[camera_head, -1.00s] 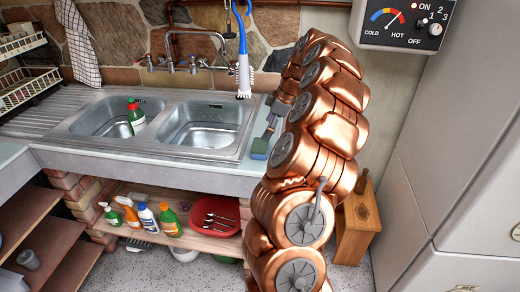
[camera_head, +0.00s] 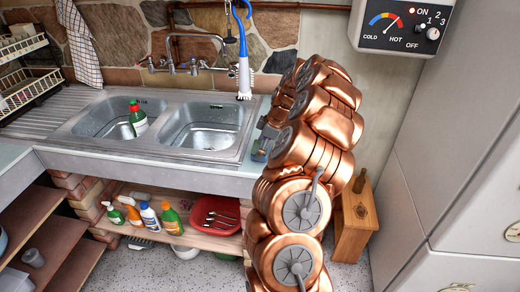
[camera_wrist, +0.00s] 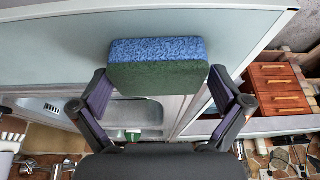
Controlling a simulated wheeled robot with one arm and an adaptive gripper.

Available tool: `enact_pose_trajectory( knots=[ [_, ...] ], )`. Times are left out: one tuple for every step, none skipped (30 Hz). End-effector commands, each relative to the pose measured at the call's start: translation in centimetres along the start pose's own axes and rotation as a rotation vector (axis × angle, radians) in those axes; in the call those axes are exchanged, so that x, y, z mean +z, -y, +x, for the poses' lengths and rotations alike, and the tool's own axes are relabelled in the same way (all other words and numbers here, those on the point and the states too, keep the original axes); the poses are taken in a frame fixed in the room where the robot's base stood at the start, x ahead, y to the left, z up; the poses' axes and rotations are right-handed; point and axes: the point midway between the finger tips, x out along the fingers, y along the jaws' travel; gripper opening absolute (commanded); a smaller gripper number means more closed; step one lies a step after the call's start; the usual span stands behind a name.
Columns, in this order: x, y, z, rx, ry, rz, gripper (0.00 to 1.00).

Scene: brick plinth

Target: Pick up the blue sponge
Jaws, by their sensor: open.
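The sponge (camera_wrist: 158,52) shows in the wrist view at the upper middle, as a block with a blue layer and a dark green layer. It rests on the pale counter surface (camera_wrist: 60,50). My gripper (camera_wrist: 158,88) is open, with one finger at each side of the sponge's lower part. I cannot tell whether either finger touches it. In the head view my gripper (camera_head: 265,140) is low at the counter's right end beside the sink, and my arm and gripper hide most of the sponge there.
A double metal sink (camera_head: 200,128) lies left of my gripper, with a green bottle (camera_head: 138,120) in it. A brush (camera_head: 244,75) hangs above. Below, a shelf holds several bottles and a red bowl (camera_head: 214,214). A wooden box (camera_head: 355,220) stands at right.

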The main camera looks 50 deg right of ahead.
Motion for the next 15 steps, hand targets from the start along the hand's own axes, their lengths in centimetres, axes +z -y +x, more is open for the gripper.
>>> enact_pose_trajectory(
  knots=[
    [0.02, -0.03, 0.00, 0.001, 0.000, 0.000, 1.00],
    [0.02, -0.04, -0.01, 0.001, 0.000, 0.000, 1.00],
    [0.01, -0.04, -0.02, 0.002, 0.000, 0.000, 1.00],
    [0.01, -0.05, -0.02, 0.002, 0.000, 0.000, 1.00],
    [0.01, -0.05, -0.02, 0.002, 0.000, 0.000, 0.97],
    [0.01, -0.05, -0.02, 0.002, 0.000, 0.000, 0.93],
    [0.00, -0.05, -0.02, 0.002, 0.000, 0.000, 0.90],
    [0.00, -0.05, -0.02, 0.002, 0.000, 0.000, 0.86],
    [0.00, -0.05, -0.02, 0.002, 0.000, 0.000, 0.82],
    [-0.01, -0.05, -0.03, 0.002, -0.001, 0.000, 0.79],
    [-0.01, -0.06, -0.03, 0.002, -0.001, 0.000, 0.77],
    [-0.01, -0.06, -0.03, 0.002, 0.000, 0.000, 0.77],
    [-0.01, -0.06, -0.02, 0.002, 0.000, 0.000, 0.77],
    [-0.01, -0.06, -0.02, 0.002, 0.000, 0.000, 0.76],
    [-0.01, -0.06, -0.02, 0.002, 0.000, 0.000, 0.76]
  ],
)
